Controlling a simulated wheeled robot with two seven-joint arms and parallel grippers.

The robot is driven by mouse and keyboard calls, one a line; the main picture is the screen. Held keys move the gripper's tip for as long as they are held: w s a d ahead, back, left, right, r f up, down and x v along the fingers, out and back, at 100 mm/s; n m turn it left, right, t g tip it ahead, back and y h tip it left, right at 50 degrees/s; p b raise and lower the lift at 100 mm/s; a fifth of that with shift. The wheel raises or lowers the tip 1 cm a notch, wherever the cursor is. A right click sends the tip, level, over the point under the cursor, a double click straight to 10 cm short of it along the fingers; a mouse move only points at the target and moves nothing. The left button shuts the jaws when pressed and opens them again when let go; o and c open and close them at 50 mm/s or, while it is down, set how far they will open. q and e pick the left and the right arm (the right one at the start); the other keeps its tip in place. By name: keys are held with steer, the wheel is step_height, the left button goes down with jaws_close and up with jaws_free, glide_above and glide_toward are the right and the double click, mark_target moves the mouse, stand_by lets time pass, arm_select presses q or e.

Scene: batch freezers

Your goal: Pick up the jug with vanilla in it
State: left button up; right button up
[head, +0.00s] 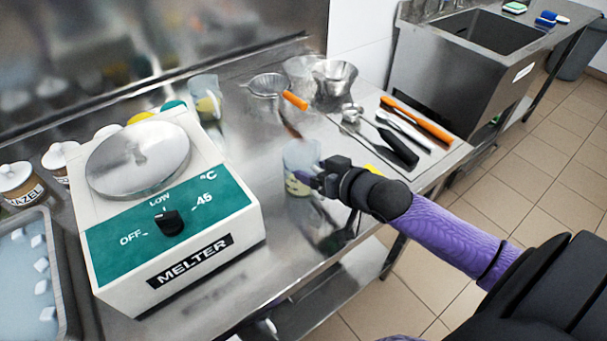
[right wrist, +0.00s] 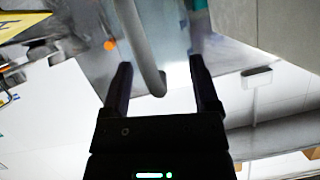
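A clear jug (head: 299,158) with pale yellowish contents low inside stands on the steel counter right of the melter; I cannot read what it holds. My right gripper (head: 318,181) is at this jug's near right side, partly covering it. In the right wrist view the fingers of the right gripper (right wrist: 160,68) are apart, with the jug's grey curved handle (right wrist: 148,55) between them and gaps showing beside it. A second clear jug (head: 207,100) with something yellow in it stands behind the melter. My left gripper is not in view.
The white melter (head: 180,262) with a teal panel fills the left of the steel counter (head: 290,258). A sieve (head: 268,86), steel bowls (head: 333,76) and orange-handled tools (head: 415,119) lie behind. Lidded jars (head: 16,178) and a tray (head: 62,285) are far left. A sink (head: 487,32) is back right.

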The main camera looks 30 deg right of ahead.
jaws_close()
steer(key=shift+r, duration=0.1)
